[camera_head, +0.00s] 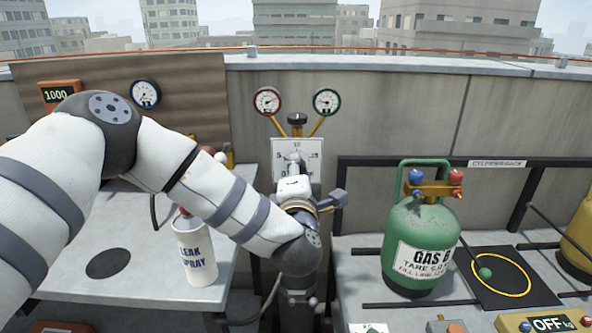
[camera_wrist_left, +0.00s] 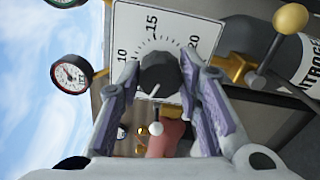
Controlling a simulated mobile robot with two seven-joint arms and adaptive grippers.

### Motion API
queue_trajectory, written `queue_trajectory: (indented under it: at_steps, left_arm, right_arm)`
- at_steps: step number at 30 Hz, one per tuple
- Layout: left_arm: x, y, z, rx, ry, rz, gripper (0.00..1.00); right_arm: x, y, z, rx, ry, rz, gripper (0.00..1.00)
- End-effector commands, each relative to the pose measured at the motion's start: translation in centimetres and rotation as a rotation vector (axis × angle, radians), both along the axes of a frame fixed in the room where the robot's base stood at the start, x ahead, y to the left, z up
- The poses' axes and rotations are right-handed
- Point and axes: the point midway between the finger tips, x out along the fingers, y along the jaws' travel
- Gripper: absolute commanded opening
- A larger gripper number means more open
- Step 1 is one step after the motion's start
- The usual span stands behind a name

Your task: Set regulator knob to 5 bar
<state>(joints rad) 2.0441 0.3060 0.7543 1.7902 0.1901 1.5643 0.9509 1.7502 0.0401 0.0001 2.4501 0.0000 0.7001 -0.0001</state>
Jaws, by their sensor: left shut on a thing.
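The regulator knob (camera_wrist_left: 160,75) is dark and round, in front of a white scale plate (camera_wrist_left: 182,22). In the left wrist view my left gripper (camera_wrist_left: 161,78) has its purple-padded fingers on either side of the knob, shut on it. A white pointer line on the knob points toward the bottom of that view, away from the visible 10, 15 and 20. The number it points at is hidden. In the head view the plate (camera_head: 282,149) shows above my left gripper (camera_head: 293,166), which hides the knob. My right gripper is not in view.
A red-rimmed gauge (camera_head: 267,101) and a green-rimmed gauge (camera_head: 326,101) stand above the plate. A green gas cylinder (camera_head: 418,225) stands to the right. A leak spray can (camera_head: 195,250) stands on the left table, partly behind my arm.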

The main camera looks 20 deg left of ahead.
Motion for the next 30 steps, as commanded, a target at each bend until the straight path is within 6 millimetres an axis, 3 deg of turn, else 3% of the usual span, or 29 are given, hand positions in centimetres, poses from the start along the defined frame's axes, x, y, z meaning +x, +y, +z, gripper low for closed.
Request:
queue_trajectory:
  at_steps: [22, 23, 24, 25, 30]
  left_arm:
    - [0.00, 0.10, 0.00, 0.071, 0.019, 0.003, 0.04]
    - [0.00, 0.09, -0.01, 0.071, 0.019, 0.003, 0.39]
    - [0.00, 0.09, -0.01, 0.070, 0.020, 0.003, 0.48]
    - [0.01, 0.09, -0.01, 0.070, 0.020, 0.003, 0.52]
    - [0.01, 0.04, -0.01, 0.069, 0.019, 0.002, 0.52]
  right_arm:
    - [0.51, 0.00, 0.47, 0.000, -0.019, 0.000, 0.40]
    - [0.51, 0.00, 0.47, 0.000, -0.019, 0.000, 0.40]
    - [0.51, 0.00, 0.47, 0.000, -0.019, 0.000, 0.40]
    - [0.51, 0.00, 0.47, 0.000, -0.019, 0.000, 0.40]
    - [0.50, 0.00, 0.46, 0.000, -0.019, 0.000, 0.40]
